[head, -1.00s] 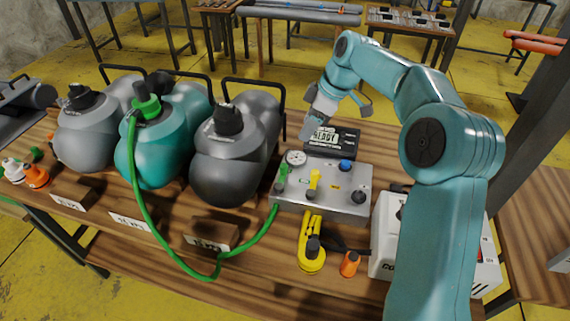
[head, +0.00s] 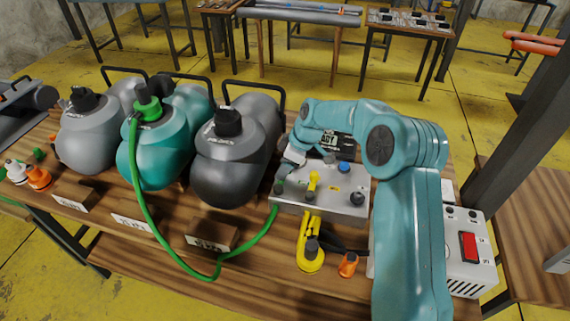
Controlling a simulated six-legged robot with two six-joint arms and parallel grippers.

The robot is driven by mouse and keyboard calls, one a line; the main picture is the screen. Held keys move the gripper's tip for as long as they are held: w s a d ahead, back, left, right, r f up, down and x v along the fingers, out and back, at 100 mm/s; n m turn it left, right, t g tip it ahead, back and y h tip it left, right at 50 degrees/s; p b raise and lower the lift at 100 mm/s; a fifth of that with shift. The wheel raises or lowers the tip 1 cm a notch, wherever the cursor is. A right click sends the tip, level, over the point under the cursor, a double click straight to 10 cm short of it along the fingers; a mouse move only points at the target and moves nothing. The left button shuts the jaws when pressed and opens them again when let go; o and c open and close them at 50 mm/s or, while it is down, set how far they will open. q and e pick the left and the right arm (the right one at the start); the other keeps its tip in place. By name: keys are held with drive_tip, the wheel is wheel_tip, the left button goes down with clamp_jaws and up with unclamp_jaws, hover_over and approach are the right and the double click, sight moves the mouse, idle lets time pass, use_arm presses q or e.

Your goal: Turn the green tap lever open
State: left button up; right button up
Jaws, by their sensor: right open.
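The grey metal tap box (head: 325,200) stands on the wooden bench, right of the dark grey canister. The green tap lever (head: 279,187) is at the box's left end, with the green hose running from below it. A yellow lever (head: 313,182) stands upright to the right, clear of the gripper. My left gripper is out of view.
A white box with a red switch (head: 468,246) is at right. The teal canister (head: 160,150) and an orange cap (head: 348,264) stand on the bench.

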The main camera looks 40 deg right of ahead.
drive_tip(key=shift+s+r, duration=0.1)
drive_tip(key=shift+s, duration=0.05)
clamp_jaws()
